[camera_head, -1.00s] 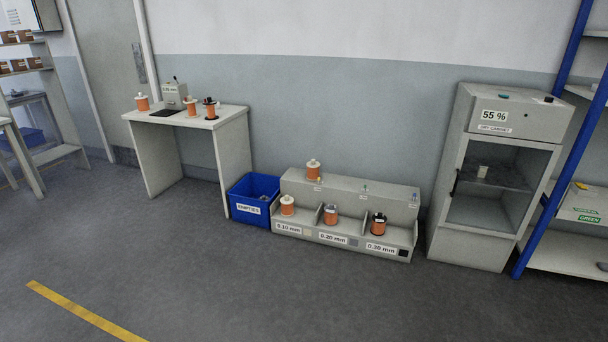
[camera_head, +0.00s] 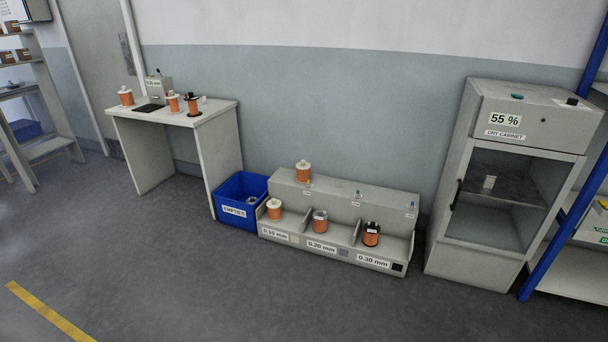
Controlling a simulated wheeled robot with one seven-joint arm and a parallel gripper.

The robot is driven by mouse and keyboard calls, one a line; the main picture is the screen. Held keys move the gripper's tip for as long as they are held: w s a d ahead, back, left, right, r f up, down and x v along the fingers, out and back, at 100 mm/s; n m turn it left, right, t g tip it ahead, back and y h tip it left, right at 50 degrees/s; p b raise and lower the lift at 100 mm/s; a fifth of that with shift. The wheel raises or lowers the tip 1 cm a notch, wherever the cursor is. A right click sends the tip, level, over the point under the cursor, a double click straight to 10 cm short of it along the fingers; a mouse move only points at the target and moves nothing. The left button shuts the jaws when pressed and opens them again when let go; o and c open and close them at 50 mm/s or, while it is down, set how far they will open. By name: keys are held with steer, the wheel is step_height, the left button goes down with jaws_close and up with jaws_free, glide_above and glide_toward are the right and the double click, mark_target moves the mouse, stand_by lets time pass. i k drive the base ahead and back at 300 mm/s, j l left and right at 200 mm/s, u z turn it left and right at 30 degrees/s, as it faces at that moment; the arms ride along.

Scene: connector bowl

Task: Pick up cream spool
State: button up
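Several copper-wound spools are in view. On the rack (camera_head: 290,236), a cream-ended spool (camera_head: 303,172) stands on the upper step at left. Another cream-ended spool (camera_head: 274,209) stands in the 0.10 mm bay. A grey-ended spool (camera_head: 320,221) is in the 0.20 mm bay and a black-ended spool (camera_head: 371,233) in the 0.30 mm bay. On the table (camera_head: 218,110) are a cream-ended spool (camera_head: 126,96) at left, another cream-ended spool (camera_head: 173,102) and a black-ended spool (camera_head: 193,104). My gripper is not in view.
A blue EMPTIES bin (camera_head: 237,212) stands between table and rack. A grey dry cabinet (camera_head: 447,260) reading 55 % is to the right, beside a blue-post shelf (camera_head: 545,250). A small device (camera_head: 159,87) sits on the table. The floor (camera_head: 180,275) in front is clear.

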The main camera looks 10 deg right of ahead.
mark_target(303, 168)
steer(key=i+u, duration=0.15)
steer(key=i, duration=0.45)
steer(key=i+j, duration=0.1)
steer(key=i, duration=0.6)
steer(key=i+j+z, duration=0.1)
steer(key=i, duration=0.65)
steer(key=i+j, duration=0.15)
steer(key=i, duration=0.55)
steer(key=i+j+z, duration=0.15)
steer(key=i+z, duration=0.15)
steer(key=i, duration=0.15)
steer(key=i+j+z, duration=0.3)
steer(key=i, duration=0.2)
steer(key=i+j+z, duration=0.35)
steer(key=i, duration=0.05)
